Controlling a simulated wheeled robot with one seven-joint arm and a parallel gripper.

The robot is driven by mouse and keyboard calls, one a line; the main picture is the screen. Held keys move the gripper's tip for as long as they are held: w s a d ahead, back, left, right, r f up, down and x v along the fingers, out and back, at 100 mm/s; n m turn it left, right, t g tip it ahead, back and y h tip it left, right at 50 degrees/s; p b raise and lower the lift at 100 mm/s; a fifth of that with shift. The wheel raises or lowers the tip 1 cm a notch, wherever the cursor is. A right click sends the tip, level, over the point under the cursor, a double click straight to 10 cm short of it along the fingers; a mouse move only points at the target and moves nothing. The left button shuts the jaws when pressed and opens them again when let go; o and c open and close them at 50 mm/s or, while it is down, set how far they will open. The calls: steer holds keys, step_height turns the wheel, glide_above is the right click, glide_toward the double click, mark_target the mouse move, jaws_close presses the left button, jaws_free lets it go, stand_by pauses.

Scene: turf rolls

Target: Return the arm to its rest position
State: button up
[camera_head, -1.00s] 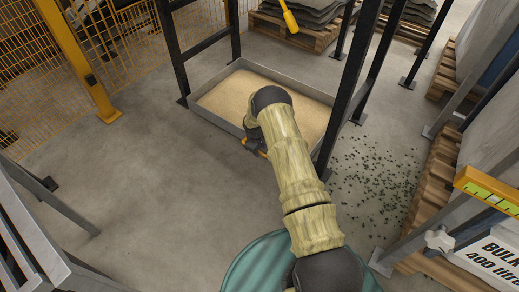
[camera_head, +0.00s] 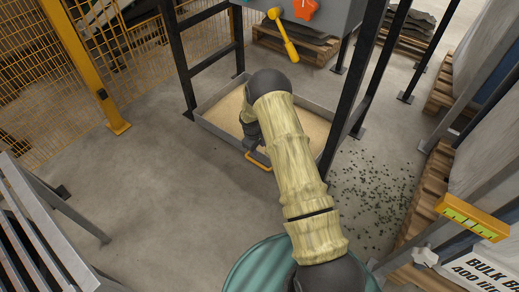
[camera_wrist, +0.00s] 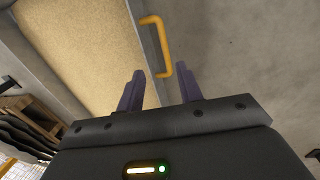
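My gripper shows in the wrist view (camera_wrist: 160,90), its two dark purple fingers spread apart with nothing between them. Past the fingertips is a yellow handle (camera_wrist: 158,45) on the grey side of a shallow tray (camera_wrist: 140,20) filled with tan granular material. In the head view my arm, in a pale yellowish sleeve, reaches out over the near part of the tray (camera_head: 213,126). The yellow handle (camera_head: 258,162) shows beside my wrist there. My fingers are hidden behind the arm in the head view.
A dark frame (camera_head: 346,85) stands around the tray, with a yellow lever (camera_head: 283,35) above. Yellow fencing (camera_head: 40,60) is at left, a slatted metal rack (camera_head: 35,225) at lower left. Pallets and a bulk bag (camera_head: 490,262) are at right. Dark bits litter the floor; floor left of the tray is clear.

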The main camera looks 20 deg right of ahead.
steer(key=shift+s+a+r, duration=0.15)
steer(key=shift+r, duration=0.95)
steer(key=s+r+m+p, duration=0.2)
steer(key=s+r+p, duration=0.2)
steer(key=r, duration=0.9)
steer(key=s+a+r+m+t+y+p, duration=0.15)
steer(key=s+r+m+p, duration=0.55)
steer(key=s+r, duration=1.9)
step_height(320, 180, up, 39)
steer(key=n+p, duration=0.1)
steer(key=p, duration=3.7)
steer(key=shift+w+a+p, duration=0.3)
steer(key=shift+a, duration=0.05)
steer(key=shift+f, duration=0.1)
